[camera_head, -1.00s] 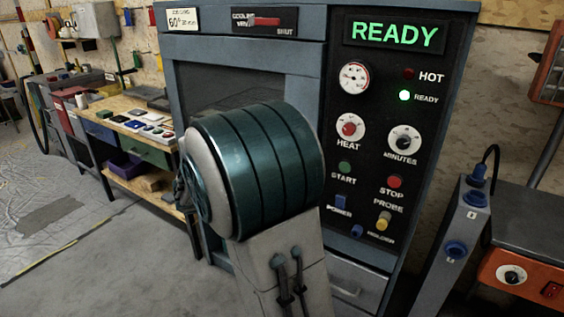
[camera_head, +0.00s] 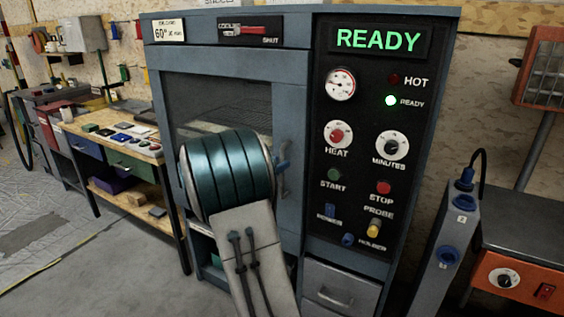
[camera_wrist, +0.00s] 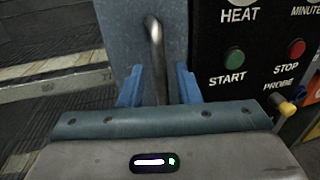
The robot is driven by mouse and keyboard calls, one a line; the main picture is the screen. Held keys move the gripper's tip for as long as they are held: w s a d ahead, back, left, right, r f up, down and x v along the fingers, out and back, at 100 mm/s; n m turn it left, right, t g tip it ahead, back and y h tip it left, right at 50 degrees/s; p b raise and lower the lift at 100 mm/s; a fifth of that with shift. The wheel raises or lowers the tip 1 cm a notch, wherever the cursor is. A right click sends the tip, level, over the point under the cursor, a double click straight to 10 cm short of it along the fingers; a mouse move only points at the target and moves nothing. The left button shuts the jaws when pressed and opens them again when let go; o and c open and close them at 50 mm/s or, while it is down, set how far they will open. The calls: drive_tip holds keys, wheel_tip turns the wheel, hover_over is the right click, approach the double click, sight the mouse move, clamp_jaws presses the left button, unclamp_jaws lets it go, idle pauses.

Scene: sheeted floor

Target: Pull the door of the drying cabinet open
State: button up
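The drying cabinet's door (camera_head: 290,110) is a blue-grey frame around a dark window and looks shut. Its vertical metal bar handle (camera_wrist: 157,55) is at the right side of the door, and it also shows in the head view (camera_head: 284,185) just right of my arm. My gripper (camera_wrist: 159,85) has blue fingers, one on each side of the handle's lower part. Gaps show between the fingers and the bar, so it looks open around the handle. In the head view my arm's teal joint hides part of the door, and only one blue fingertip shows.
The control panel (camera_head: 361,180) is right of the door, with a lit READY display (camera_head: 380,40) and green lamp. A drawer (camera_head: 341,289) is below it. A workbench (camera_head: 118,125) stands on the left. A grey post (camera_head: 451,240) and orange unit (camera_head: 520,280) stand on the right.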

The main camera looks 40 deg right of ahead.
drive_tip(key=shift+w+d, duration=0.25)
drive_tip(key=shift+d, duration=1)
clamp_jaws()
drive_tip(key=shift+a, duration=0.15)
